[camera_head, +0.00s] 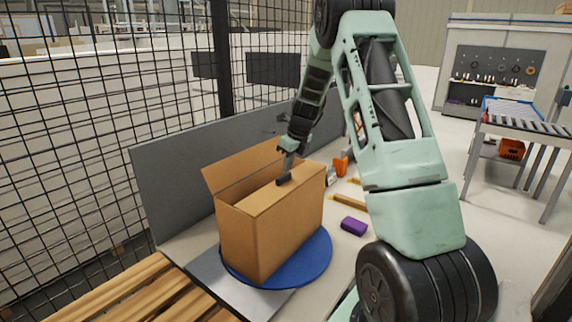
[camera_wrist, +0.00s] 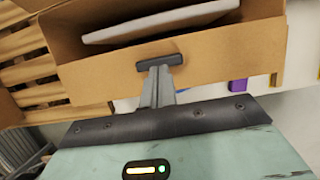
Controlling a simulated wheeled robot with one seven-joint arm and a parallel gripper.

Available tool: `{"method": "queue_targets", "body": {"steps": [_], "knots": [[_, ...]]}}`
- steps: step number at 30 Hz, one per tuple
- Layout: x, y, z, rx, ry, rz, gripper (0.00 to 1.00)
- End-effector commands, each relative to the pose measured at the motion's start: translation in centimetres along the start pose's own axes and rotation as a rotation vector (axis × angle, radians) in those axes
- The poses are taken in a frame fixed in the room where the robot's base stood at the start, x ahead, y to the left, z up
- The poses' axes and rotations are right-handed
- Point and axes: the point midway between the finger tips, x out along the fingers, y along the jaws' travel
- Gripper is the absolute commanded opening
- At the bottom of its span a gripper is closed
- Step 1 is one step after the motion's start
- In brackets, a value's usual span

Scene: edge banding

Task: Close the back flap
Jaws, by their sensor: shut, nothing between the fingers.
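An open brown cardboard box (camera_head: 265,235) stands on a round blue turntable (camera_head: 315,262). Its back flap (camera_head: 240,168) stands up, tilted outward along the far side. The near flap (camera_head: 268,196) lies roughly level over the top, leaving a gap along the back. My gripper (camera_head: 284,180) is shut and empty, its dark fingertips at the near flap; whether they touch it I cannot tell. In the wrist view, the shut fingertips (camera_wrist: 160,61) are over a brown flap (camera_wrist: 120,80), and a whitish flat item (camera_wrist: 160,22) shows inside the box.
A grey panel (camera_head: 165,185) and a black mesh fence (camera_head: 95,120) stand behind the box. A purple block (camera_head: 354,226) and orange tools (camera_head: 341,166) lie on the table to the right. Wooden slats (camera_head: 135,290) are at the front left.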

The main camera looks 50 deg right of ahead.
Motion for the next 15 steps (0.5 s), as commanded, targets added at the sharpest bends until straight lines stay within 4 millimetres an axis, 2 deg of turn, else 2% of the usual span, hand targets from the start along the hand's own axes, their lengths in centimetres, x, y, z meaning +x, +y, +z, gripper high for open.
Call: {"method": "queue_targets", "body": {"steps": [1,8,15], "knots": [[-1.4,-0.2,0.3,0.001,0.000,-0.001,0.00],[-3.9,-0.6,0.8,-0.004,-0.004,-0.003,0.00],[-8.2,-0.6,2.2,-0.004,-0.004,-0.003,0.00]]}}
